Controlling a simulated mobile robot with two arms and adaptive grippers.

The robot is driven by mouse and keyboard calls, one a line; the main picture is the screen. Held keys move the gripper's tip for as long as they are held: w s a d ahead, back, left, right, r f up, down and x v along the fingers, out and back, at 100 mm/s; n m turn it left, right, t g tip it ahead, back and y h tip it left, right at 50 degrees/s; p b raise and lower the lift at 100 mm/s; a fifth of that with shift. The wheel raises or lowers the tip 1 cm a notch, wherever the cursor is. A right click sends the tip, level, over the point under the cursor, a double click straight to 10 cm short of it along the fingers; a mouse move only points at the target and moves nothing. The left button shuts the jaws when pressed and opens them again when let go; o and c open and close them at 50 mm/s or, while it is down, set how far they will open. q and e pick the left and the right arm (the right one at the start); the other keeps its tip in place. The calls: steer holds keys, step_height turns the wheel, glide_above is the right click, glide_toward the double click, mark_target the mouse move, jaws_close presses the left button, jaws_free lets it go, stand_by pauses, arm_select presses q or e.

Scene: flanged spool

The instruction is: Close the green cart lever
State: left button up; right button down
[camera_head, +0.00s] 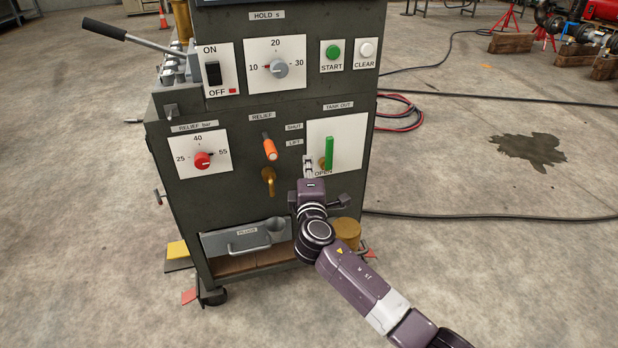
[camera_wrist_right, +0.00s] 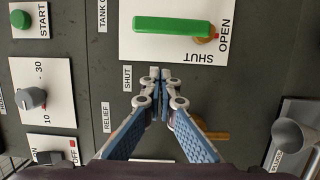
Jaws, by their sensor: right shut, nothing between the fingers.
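The green lever (camera_head: 329,153) stands upright on the white TANK OUT plate (camera_head: 350,130) on the cart's front, rising from a brass pivot at its lower end. OPEN is printed below the pivot. In the right wrist view the green lever (camera_wrist_right: 178,25) lies across the top, and SHUT is printed beside it. My right gripper (camera_head: 308,162) is shut and empty, left of the lever near the plate's lower left corner. Its fingertips (camera_wrist_right: 160,74) look apart from the lever. Contact with the panel cannot be told. My left gripper is not in view.
The orange relief lever (camera_head: 269,148) and a brass spout (camera_head: 268,180) are left of my right gripper. A grey drawer (camera_head: 245,241) sits below. The red knob (camera_head: 202,160), HOLD knob (camera_head: 279,68) and START button (camera_head: 333,52) are on the same front. Floor to the right has hoses.

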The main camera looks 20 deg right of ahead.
mark_target(327, 153)
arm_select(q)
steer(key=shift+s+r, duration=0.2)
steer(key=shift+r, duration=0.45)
arm_select(e)
steer(key=d, duration=0.1)
steer(key=w+d, duration=0.1)
steer(key=d, duration=0.1)
steer(key=w+d, duration=0.1)
steer(key=shift+d, duration=0.2)
